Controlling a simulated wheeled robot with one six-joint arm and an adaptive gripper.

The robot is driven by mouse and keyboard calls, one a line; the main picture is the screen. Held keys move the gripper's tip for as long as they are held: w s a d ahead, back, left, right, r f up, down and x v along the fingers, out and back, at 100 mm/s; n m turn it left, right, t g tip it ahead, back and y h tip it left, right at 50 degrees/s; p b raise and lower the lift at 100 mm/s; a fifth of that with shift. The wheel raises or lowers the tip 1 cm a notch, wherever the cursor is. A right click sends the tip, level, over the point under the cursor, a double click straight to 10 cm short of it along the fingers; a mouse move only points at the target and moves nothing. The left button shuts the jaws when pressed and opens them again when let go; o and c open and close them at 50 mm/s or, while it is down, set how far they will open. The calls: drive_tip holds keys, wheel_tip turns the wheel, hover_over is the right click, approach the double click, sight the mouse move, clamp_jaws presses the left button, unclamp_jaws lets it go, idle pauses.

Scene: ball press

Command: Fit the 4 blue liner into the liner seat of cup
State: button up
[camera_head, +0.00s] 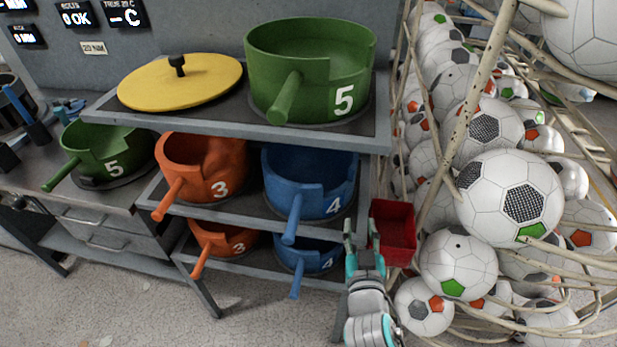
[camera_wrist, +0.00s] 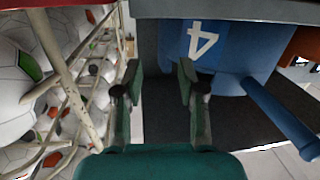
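A blue liner marked 4 (camera_head: 322,192) sits on the middle shelf with its handle pointing to the front. A second blue liner marked 4 (camera_head: 321,261) sits on the shelf below. My gripper (camera_head: 361,230) is open and empty, to the right of both blue liners. In the wrist view my gripper (camera_wrist: 160,76) has its fingers apart, with a blue liner marked 4 (camera_wrist: 232,45) beyond and to the right, not touched. Which of the two it is, I cannot tell. A green liner marked 5 (camera_head: 112,158) sits on the left bench in a dark round holder; I cannot tell whether this is the cup.
The upper shelf (camera_head: 215,118) holds a yellow lid (camera_head: 190,88) and a green liner marked 5 (camera_head: 340,65). Orange liners marked 3 (camera_head: 218,175) stand left of the blue ones. A red bin (camera_head: 395,245) and a ball rack (camera_head: 470,105) are close on the right. The floor in front is clear.

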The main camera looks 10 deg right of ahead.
drive_tip(key=m+h, duration=0.2)
approach(355, 158)
drive_tip(key=shift+x, duration=5)
drive_tip(key=shift+f, duration=0.15)
clamp_jaws()
